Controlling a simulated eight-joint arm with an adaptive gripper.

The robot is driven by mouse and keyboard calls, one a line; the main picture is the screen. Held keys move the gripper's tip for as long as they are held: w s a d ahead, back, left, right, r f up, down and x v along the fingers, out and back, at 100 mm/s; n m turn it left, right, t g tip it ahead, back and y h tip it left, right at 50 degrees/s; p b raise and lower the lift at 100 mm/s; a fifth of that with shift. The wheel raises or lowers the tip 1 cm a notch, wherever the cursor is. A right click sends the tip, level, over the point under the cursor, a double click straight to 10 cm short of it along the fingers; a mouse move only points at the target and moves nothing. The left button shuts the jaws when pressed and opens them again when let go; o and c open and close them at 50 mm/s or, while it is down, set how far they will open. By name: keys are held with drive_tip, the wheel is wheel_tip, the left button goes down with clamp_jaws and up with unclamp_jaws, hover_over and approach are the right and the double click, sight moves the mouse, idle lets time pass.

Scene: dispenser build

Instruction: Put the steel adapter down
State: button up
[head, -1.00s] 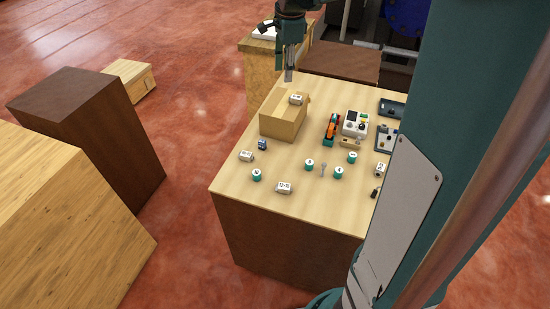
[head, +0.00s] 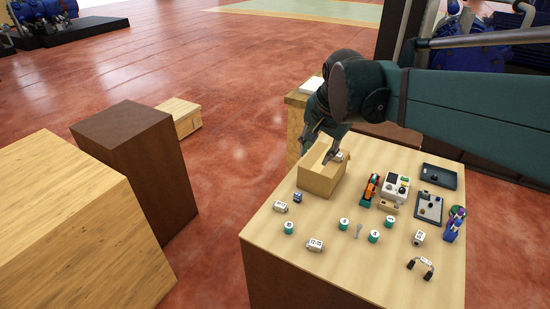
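My gripper (head: 328,153) points down at the open cardboard box (head: 318,183), its tips at the box's opening. The fingers are small and partly hidden by my arm and the box, so I cannot tell whether they are open or hold anything. A small white labelled piece (head: 338,156) shows at the box's far right side, right beside the fingers. Other pale labelled pieces lie on the table, one left of the box (head: 280,207) and one near the front (head: 315,244). I cannot tell which piece is the steel adapter.
The wooden table (head: 285,250) also holds several teal labelled cylinders (head: 343,224), an orange and teal device (head: 369,188), a white device (head: 394,188), dark trays (head: 440,176), a purple-blue figure (head: 454,224) and a headset-like thing (head: 420,267). Bare tabletop shows along the front.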

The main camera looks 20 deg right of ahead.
drive_tip(key=s+a+f+n+t, duration=0.1)
drive_tip(key=s+a+f+n, duration=0.1)
drive_tip(key=s, duration=0.3)
drive_tip(key=s+a+f+n+t, duration=0.1)
drive_tip(key=s+a+f+n, duration=0.1)
drive_tip(key=s+n, duration=0.3)
drive_tip(key=s+a+f+n, duration=0.3)
drive_tip(key=s+a, duration=0.1)
drive_tip(key=s, duration=0.2)
drive_tip(key=shift+s+n+t+y, duration=0.3)
drive_tip(key=shift+s+t, duration=0.1)
drive_tip(key=shift+o, duration=0.5)
drive_tip(key=shift+w+d, duration=0.1)
drive_tip(key=w+d+f+n+g, duration=0.2)
drive_tip(key=w+f+n, duration=0.1)
drive_tip(key=f, duration=0.3)
drive_tip(key=w+d+f+n+g+b, duration=0.1)
drive_tip(key=w+d+f+n+g, duration=0.1)
drive_tip(key=f, duration=0.5)
drive_tip(key=w+d+f+n+g+b, duration=0.1)
drive_tip(key=w+d+f+n+g, duration=0.1)
drive_tip(key=w+f+n, duration=0.3)
drive_tip(key=shift+d+f+g, duration=0.4)
drive_tip(key=shift+d+f, duration=0.3)
drive_tip(key=shift+f, duration=0.2)
drive_tip(key=shift+d+f+n, duration=0.2)
drive_tip(key=shift+f+n, duration=0.3)
drive_tip(key=shift+f, duration=0.25)
drive_tip(key=shift+f, duration=0.1)
